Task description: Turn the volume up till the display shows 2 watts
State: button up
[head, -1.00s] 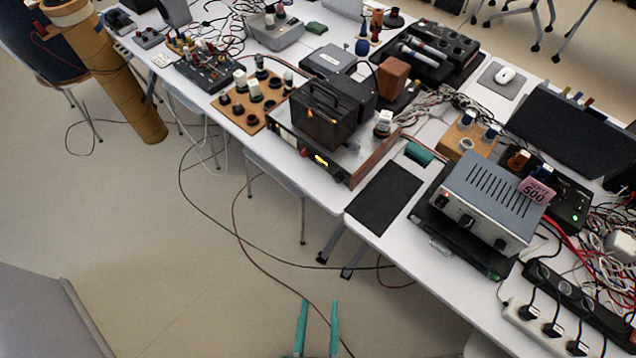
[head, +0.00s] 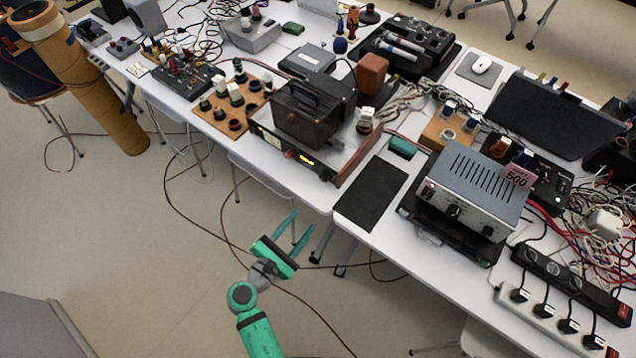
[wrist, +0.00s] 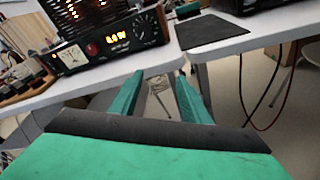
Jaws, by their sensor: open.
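An amplifier with a dark front panel (head: 278,147) stands on the near edge of the table. Its lit display (head: 306,160) glows yellow in the head view; in the wrist view the display (wrist: 116,37) shows orange characters too blurred to read surely. Right of the display is a round black knob with a marked scale (wrist: 143,26). Left of it are a red button (wrist: 91,49) and a pale needle meter (wrist: 72,57). My green gripper (head: 303,222) is open and empty, in front of the table, below and apart from the amplifier. Its fingers (wrist: 160,76) point toward the table edge.
A black mat (head: 371,194) lies right of the amplifier. A grey unit with knobs (head: 473,185) and a pink "500" tag stands further right. A wooden board with knobs (head: 248,110) is to the left. Floor before the table is open, with loose cables.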

jog(key=n+h, duration=0.1)
jog(key=h, duration=0.1)
send_near(323, 179)
jog(key=s+a+f, duration=0.1)
jog(key=s+a, duration=0.1)
jog(key=t, duration=0.1)
jog(key=x, duration=1)
jog(key=shift+d+r, duration=0.15)
jog(key=shift+d, duration=0.3)
jog(key=c, duration=1)
